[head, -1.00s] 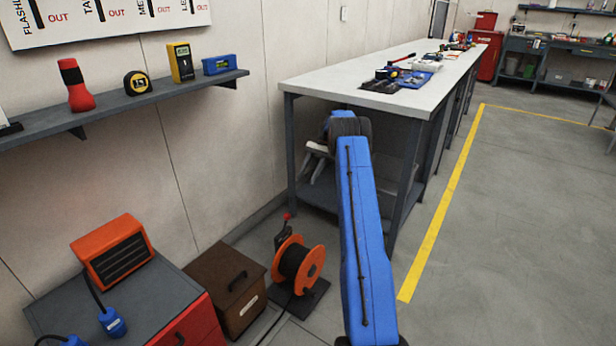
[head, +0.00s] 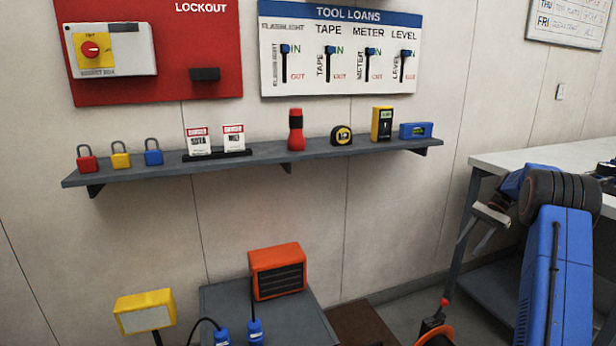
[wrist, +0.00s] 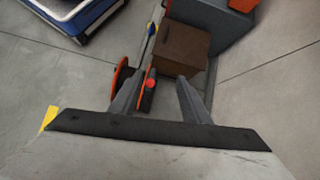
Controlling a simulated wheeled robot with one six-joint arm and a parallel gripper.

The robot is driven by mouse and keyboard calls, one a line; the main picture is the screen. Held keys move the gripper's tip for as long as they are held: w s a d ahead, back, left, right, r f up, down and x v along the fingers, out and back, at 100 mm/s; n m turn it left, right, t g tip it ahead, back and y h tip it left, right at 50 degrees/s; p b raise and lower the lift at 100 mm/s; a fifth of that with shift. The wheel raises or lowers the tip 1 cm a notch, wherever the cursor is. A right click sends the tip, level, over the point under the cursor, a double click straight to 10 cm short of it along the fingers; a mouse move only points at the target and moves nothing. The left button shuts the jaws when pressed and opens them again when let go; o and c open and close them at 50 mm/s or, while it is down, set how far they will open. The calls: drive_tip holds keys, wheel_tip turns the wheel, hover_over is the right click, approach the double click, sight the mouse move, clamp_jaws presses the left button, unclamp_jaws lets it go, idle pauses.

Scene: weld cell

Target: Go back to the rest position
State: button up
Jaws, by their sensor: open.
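My gripper (head: 485,228) shows small at the right of the head view, in front of the near end of the workbench, at the end of my blue arm. In the wrist view, its two grey fingers stand apart with nothing between them, so my gripper (wrist: 158,82) is open and empty. The fingers point down towards the floor area with the brown box (wrist: 180,52) and the orange cable reel (wrist: 120,76). My arm is folded up at the right, and its lower part is out of view.
The white-topped workbench (head: 545,157) is close to my arm at the right. A wall shelf (head: 262,158) holds padlocks, tags, a red flashlight, tape, meter and level. Below are an orange heater (head: 278,271) on a grey cabinet (head: 222,298) and a yellow lamp (head: 145,312).

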drive_tip(key=s+a+r+n+t+h, duration=0.1)
drive_tip(key=s+a+r+n+h, duration=0.15)
drive_tip(key=s+a+r, duration=0.75)
drive_tip(key=s+a+r+n+t+h, duration=0.2)
drive_tip(key=s+a+r+n, duration=0.1)
drive_tip(key=s+a+r, duration=0.7)
drive_tip(key=s+a+f+n+t+h, duration=0.1)
drive_tip(key=s+a+f+n, duration=0.1)
drive_tip(key=s, duration=0.7)
drive_tip(key=s+a+f+n+t+h, duration=0.1)
drive_tip(key=s+a+f, duration=0.3)
drive_tip(key=s, duration=0.6)
drive_tip(key=s+a+f+n+t+h, duration=0.1)
drive_tip(key=s+a+f+n+t, duration=0.1)
drive_tip(key=s, duration=0.8)
drive_tip(key=shift+a+f+n+t, duration=0.4)
drive_tip(key=shift+a+f+n, duration=0.05)
drive_tip(key=shift+f+n, duration=0.4)
